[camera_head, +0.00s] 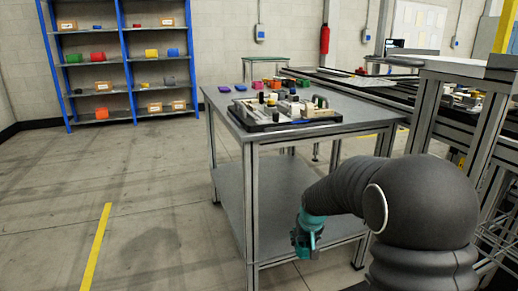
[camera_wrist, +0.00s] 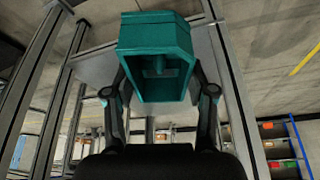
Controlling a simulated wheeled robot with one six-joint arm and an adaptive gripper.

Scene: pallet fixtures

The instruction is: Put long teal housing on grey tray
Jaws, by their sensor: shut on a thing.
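The long teal housing (camera_wrist: 155,32) is a hollow teal box with an open end facing the wrist camera. My gripper (camera_wrist: 158,92) is shut on it, with one finger on each side. In the head view the teal housing (camera_head: 306,236) hangs at the end of my dark arm, in front of the near side of a grey table (camera_head: 222,101) and below its top. The fingers cannot be made out clearly there. I cannot pick out the grey tray for certain; a dark tray-like pallet (camera_head: 262,126) loaded with small parts lies on the table top.
Small purple, blue, pink and orange blocks (camera_head: 257,84) sit at the table's back edge. The table has a lower shelf (camera_head: 275,200) and metal legs. A metal frame and conveyor stand at right. A blue shelf rack (camera_head: 125,60) stands at back left. The floor at left is clear.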

